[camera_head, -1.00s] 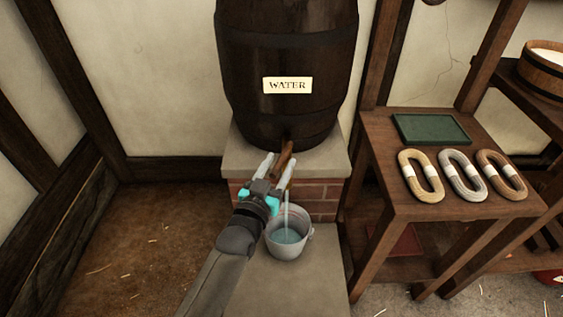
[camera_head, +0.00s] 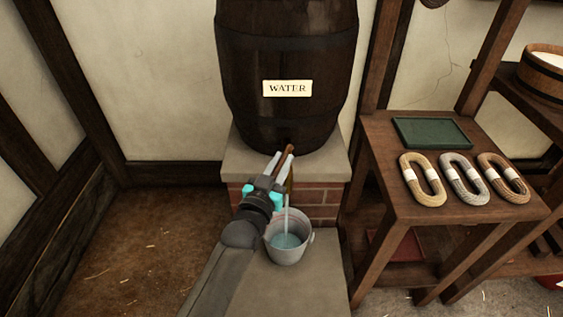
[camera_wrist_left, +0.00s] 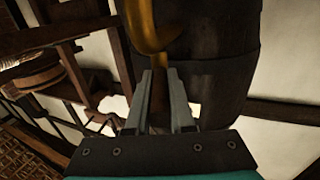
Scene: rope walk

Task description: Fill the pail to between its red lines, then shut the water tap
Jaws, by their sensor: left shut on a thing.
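The dark water barrel (camera_head: 287,50) with a "WATER" label stands on a stone-topped brick plinth. Its tap (camera_head: 288,150) has a wooden handle at the barrel's foot; the brass spout (camera_wrist_left: 148,30) shows in the left wrist view. My left gripper (camera_head: 283,163) is shut on the tap handle. A stream of water (camera_head: 286,205) falls from the tap into the grey pail (camera_head: 291,257), which stands upright on a stone slab below. Water shows inside the pail. Part of a reddish line shows on its inner wall; the level against the lines is too small to tell. My right gripper is not in view.
A wooden shelf (camera_head: 455,215) on the right holds a green tray (camera_head: 432,131) and three rope coils (camera_head: 465,180). A wooden tub (camera_head: 545,75) stands further right. The floor (camera_head: 140,240) left of the plinth is clear apart from straw.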

